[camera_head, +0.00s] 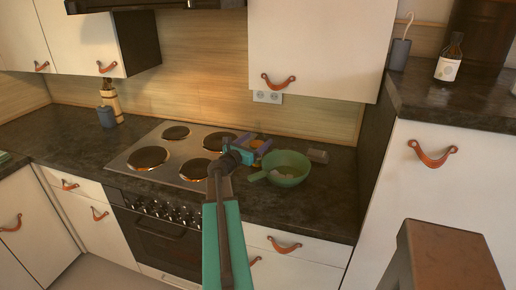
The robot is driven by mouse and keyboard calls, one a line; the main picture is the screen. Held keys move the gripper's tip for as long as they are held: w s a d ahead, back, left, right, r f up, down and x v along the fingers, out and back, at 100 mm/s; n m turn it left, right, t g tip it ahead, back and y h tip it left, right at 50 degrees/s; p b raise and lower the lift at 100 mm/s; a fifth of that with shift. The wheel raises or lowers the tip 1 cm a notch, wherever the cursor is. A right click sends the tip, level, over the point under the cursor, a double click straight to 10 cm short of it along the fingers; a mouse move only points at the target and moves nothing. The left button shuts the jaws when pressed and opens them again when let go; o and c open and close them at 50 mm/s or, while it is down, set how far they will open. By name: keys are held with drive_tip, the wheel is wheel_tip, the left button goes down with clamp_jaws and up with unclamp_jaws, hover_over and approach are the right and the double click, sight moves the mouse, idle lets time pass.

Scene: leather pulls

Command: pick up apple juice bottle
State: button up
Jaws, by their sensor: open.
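A dark brown bottle with a white label (449,58) stands upright on the raised counter at the far right. Its label is too small to read, so I cannot tell if it is the apple juice bottle. My gripper (261,151) is open over the lower counter, just right of the cooktop and far to the left of the brown bottle. Small orange patches show at my gripper, and I cannot tell what they belong to.
A green bowl with a handle (287,168) sits right beside my gripper. The cooktop (140,171) is to its left. A small grey block (318,156) lies behind the bowl. A wall cabinet (318,45) hangs above. A brown wooden piece (448,255) stands at the front right.

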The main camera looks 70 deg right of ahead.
drive_tip(key=shift+p+x, duration=0.85)
drive_tip(key=shift+x, duration=1.4)
drive_tip(key=c, duration=1.7)
